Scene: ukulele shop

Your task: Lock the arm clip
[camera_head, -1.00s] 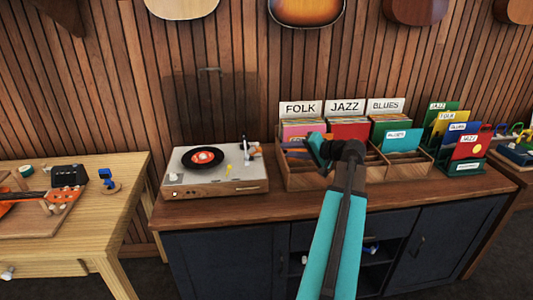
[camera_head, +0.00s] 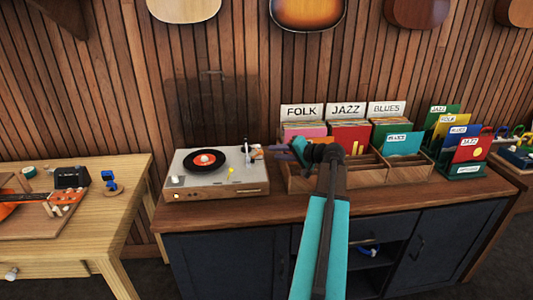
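A silver turntable (camera_head: 215,185) with a black record (camera_head: 205,161) and orange label stands on the counter. Its slim tonearm (camera_head: 247,154) is at the back right of the deck, next to a small blue and orange part (camera_head: 257,151). The arm clip is too small to make out clearly. My gripper (camera_head: 280,150) is just right of the turntable, pointing left towards the tonearm, apart from it in the picture. Its fingers are small and partly hidden by my wrist, so I cannot tell whether they are open.
A wooden record crate (camera_head: 300,181) with FOLK, JAZZ and BLUES sections stands close under and right of my gripper. A green rack (camera_head: 461,171) of records is further right. A wooden workbench (camera_head: 110,200) with an orange ukulele is at left. The counter's front strip is clear.

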